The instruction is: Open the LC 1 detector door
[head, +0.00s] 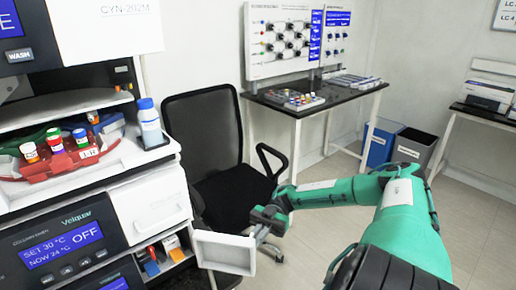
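The instrument stack (60,170) stands at the left. A white framed panel (225,252), like a small door, sticks out from its lower right side, swung outward. Beside it is an open compartment (160,258) holding small coloured items. My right gripper (266,236), on the green arm from the right, is at the panel's right edge. Its fingers look apart, and I see nothing held between them. I cannot tell whether a finger touches the panel. No LC 1 label is readable on the stack. My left gripper is not in view.
A black chair (205,125) stands close behind my gripper. A bench (340,98) and bins (398,146) are further back; floor at right is clear.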

